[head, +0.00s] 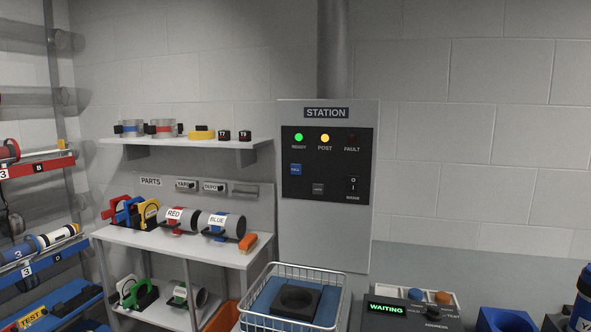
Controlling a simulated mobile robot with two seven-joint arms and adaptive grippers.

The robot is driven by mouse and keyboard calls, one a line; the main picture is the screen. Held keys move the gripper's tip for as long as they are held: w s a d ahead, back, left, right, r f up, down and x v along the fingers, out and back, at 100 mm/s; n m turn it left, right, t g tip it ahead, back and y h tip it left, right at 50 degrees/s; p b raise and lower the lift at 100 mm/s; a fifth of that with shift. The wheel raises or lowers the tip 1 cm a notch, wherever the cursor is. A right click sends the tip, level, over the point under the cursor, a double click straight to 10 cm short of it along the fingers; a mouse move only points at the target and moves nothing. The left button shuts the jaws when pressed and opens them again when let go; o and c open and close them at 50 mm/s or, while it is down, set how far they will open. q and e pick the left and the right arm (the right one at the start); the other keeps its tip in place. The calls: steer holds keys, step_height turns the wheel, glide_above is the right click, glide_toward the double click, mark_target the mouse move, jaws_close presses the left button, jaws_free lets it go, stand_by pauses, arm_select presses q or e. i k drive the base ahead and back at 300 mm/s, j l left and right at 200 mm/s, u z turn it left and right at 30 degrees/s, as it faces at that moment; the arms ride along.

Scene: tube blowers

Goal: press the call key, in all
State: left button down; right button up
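The grey STATION panel (328,235) hangs on the back wall with a black face. A MAINS switch (353,184) is at the right. Neither of my grippers is in view.
Below the panel stands a wire basket (270,322) holding a blue pad and dark block. Right of it is a console (410,318) whose display reads WAITING, with blue and orange buttons. Shelves (185,245) with parts are at left. The panel's front looks unobstructed.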

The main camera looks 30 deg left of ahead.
mark_target(296, 169)
steer(key=j+z, duration=0.15)
steer(key=j, duration=0.45)
steer(key=j+z, duration=0.15)
steer(key=j, duration=0.4)
steer(key=k+j+z, duration=0.2)
steer(key=j, duration=0.4)
steer(key=i, duration=0.1)
